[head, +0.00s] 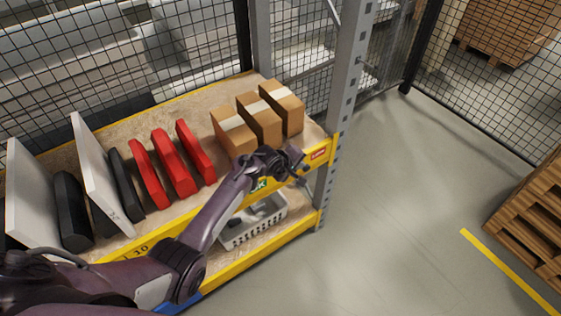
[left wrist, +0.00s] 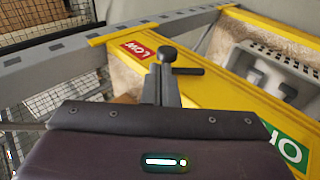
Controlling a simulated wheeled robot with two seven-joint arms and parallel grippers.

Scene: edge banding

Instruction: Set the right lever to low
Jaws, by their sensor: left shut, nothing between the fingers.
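The red LOW label (head: 318,154) is on the yellow shelf beam near the grey upright. It also shows in the left wrist view (left wrist: 136,49). A short dark bar (left wrist: 190,71), which looks like the lever's handle, sticks out to the right of my left gripper's fingertips, close to the LOW label. My left gripper (head: 296,160) is shut and empty in front of the beam, at or beside this bar. Whether they touch I cannot tell. The fingers partly hide the lever's base. A green OK label (left wrist: 287,146) lies further along the beam. My right gripper is not in view.
Cardboard boxes (head: 260,121), red cases (head: 172,163) and grey and black panels (head: 97,165) stand on the upper shelf. A light grey crate (head: 252,224) sits below. Floor to the right is clear up to a wooden pallet (head: 527,214). Mesh fencing stands behind.

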